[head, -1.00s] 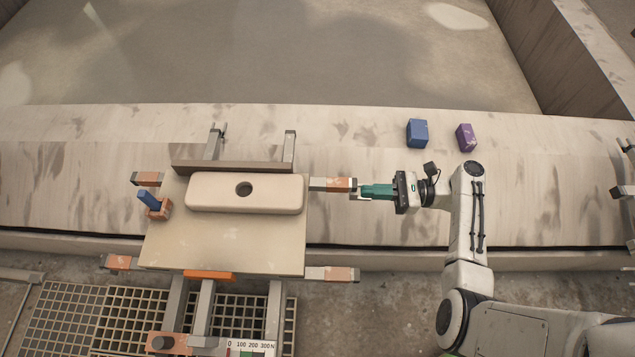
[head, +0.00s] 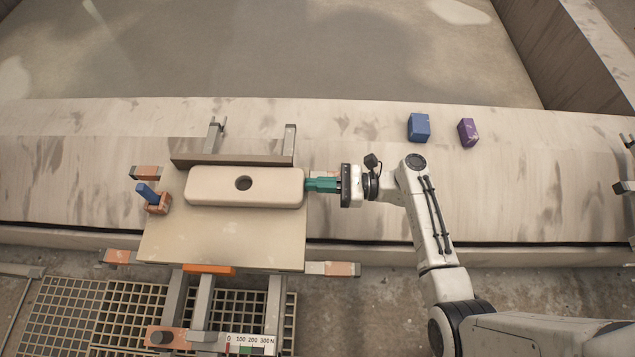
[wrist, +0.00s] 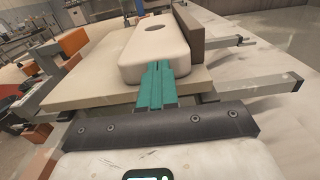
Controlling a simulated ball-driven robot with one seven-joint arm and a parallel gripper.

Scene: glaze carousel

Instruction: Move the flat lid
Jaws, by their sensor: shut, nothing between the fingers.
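The flat lid (head: 215,187) is a long cream block with rounded corners and a dark round hole near its middle. It lies on a beige square board (head: 220,240), close to the brown back stop (head: 230,161). My gripper (head: 308,184) has green fingers, shut and empty, with the tips at the lid's right end. In the wrist view the shut fingers (wrist: 156,70) point at the near end of the lid (wrist: 150,42). They look in contact with it or very close; I cannot tell which.
A small orange holder (head: 158,207) with a blue peg (head: 147,193) stands at the board's left edge. A blue block (head: 418,127) and a purple block (head: 467,132) sit on the ledge at the back right. A force scale (head: 250,342) is in front.

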